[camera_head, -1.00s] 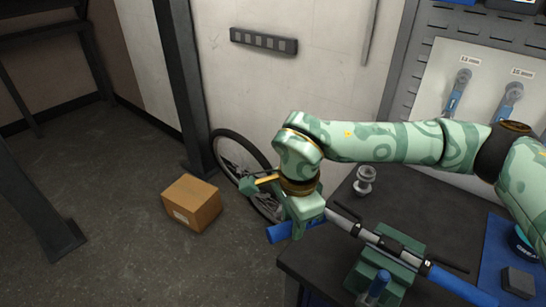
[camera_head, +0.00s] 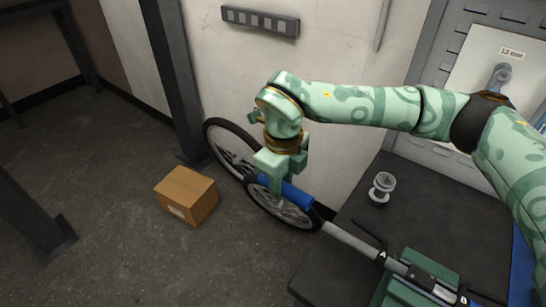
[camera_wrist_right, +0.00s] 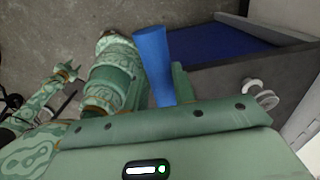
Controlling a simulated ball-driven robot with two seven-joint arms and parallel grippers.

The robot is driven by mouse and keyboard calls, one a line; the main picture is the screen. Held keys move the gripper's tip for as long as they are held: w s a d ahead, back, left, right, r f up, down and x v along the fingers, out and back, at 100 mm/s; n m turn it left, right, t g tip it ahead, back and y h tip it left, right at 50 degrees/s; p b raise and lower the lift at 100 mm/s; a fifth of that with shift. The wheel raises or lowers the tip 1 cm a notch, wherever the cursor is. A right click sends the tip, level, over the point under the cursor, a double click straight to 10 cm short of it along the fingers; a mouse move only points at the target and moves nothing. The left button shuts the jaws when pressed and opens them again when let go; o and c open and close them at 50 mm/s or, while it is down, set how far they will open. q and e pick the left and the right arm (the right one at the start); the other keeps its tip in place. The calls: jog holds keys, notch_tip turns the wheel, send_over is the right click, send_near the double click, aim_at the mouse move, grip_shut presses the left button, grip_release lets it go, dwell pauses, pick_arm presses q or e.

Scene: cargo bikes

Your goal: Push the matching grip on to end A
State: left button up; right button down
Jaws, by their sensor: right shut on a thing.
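My right gripper (camera_head: 278,178) is shut on a blue grip (camera_head: 289,194), holding it in the air beyond the table's left corner. The grip also shows in the right wrist view (camera_wrist_right: 153,60). A grey handlebar tube (camera_head: 350,238) sticks out past the table edge from a green clamp (camera_head: 425,268).
The dark table (camera_head: 345,210) carries a silver spool-like part (camera_head: 381,188). A bicycle wheel (camera_head: 228,145) leans by the wall behind the grip. A cardboard box (camera_head: 187,195) sits on the floor. Open floor lies to the left.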

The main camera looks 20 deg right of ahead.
aim_at(294, 201)
jog(key=shift+w, duration=0.5)
jog(key=shift+w+f, duration=0.2)
jog(key=shift+s+f+b, duration=0.25)
jog(key=shift+s+b, duration=0.1)
jog(key=shift+s+f, duration=0.1)
jog(key=shift+f, duration=0.15)
jog(key=shift+f+b, duration=0.75)
jog(key=shift+f, duration=0.05)
jog(key=shift+s+d+f, duration=0.15)
jog(key=shift+d+f, duration=0.05)
jog(key=shift+f, duration=0.25)
jog(key=shift+s+d+f, duration=0.1)
jog(key=shift+d+f, duration=0.1)
jog(key=shift+f, duration=0.25)
jog(key=shift+s+d, duration=0.2)
jog(key=shift+s, duration=0.15)
pick_arm(q)
jog(key=shift+s+a+f, duration=0.1)
jog(key=shift+s+f, duration=0.25)
jog(key=shift+f, duration=0.25)
jog(key=shift+s+f, duration=0.3)
jog(key=shift+f, duration=0.3)
jog(key=shift+r, duration=0.25)
pick_arm(e)
jog(key=shift+s+d, duration=0.2)
jog(key=shift+s, duration=0.1)
